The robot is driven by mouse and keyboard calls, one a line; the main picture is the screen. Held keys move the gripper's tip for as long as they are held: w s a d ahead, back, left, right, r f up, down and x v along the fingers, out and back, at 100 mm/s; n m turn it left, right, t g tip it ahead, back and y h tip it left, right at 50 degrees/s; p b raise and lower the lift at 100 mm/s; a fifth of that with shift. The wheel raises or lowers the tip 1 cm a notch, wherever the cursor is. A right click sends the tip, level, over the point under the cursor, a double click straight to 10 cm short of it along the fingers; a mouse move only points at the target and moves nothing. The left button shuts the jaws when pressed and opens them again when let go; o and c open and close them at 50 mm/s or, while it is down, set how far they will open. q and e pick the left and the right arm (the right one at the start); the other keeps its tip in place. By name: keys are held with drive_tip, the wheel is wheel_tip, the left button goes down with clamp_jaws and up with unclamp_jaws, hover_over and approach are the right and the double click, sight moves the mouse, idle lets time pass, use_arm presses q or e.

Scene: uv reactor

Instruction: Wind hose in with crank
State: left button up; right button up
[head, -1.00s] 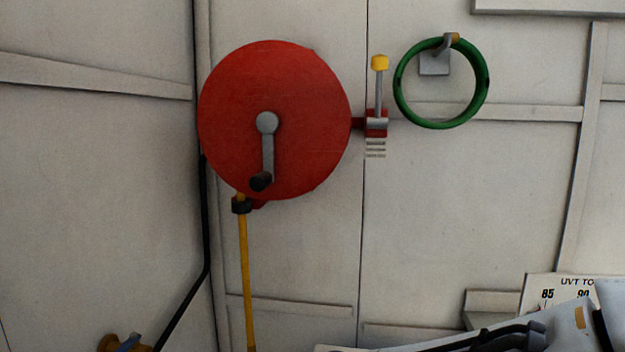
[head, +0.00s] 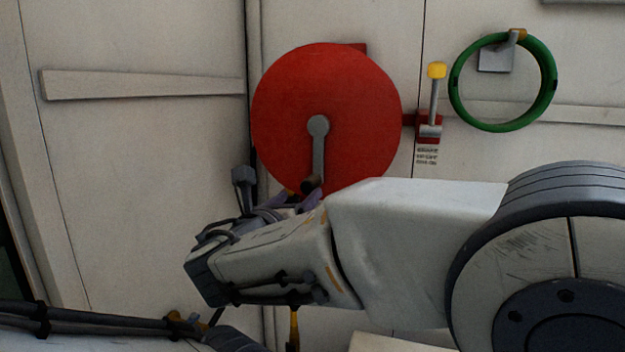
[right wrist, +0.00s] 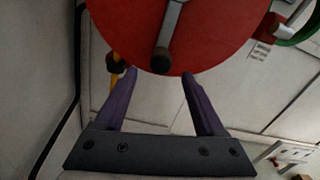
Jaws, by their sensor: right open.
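The red hose reel (head: 285,110) hangs on the wall, also large in the right wrist view (right wrist: 205,30). Its grey crank arm (head: 318,150) points straight down and ends in a dark knob (head: 312,184). My right gripper (right wrist: 159,74) is open, its purple fingers pointing at the reel's lower edge. In the right wrist view the knob (right wrist: 160,62) appears between the fingertips; whether it lies within their reach I cannot tell. The yellow hose (head: 293,330) hangs below the reel, mostly hidden by my right arm. My left gripper does not show.
A lever with a yellow knob (head: 437,70) stands on a red bracket right of the reel. A green ring (head: 548,95) hangs on a hook farther right. A black pipe (right wrist: 77,80) runs down the wall corner on the left. A brass-coloured fitting (head: 178,322) is low at left.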

sight(313, 184)
drive_tip(key=p+x, duration=0.2)
drive_tip(key=x, duration=0.6)
drive_tip(key=shift+w+d+p, duration=0.15)
drive_tip(key=shift+w+p, duration=0.05)
drive_tip(key=shift+p, duration=0.15)
drive_tip(key=shift+w+d+f, duration=0.1)
drive_tip(key=shift+w, duration=0.3)
drive_tip(key=shift+c, duration=0.4)
clamp_jaws()
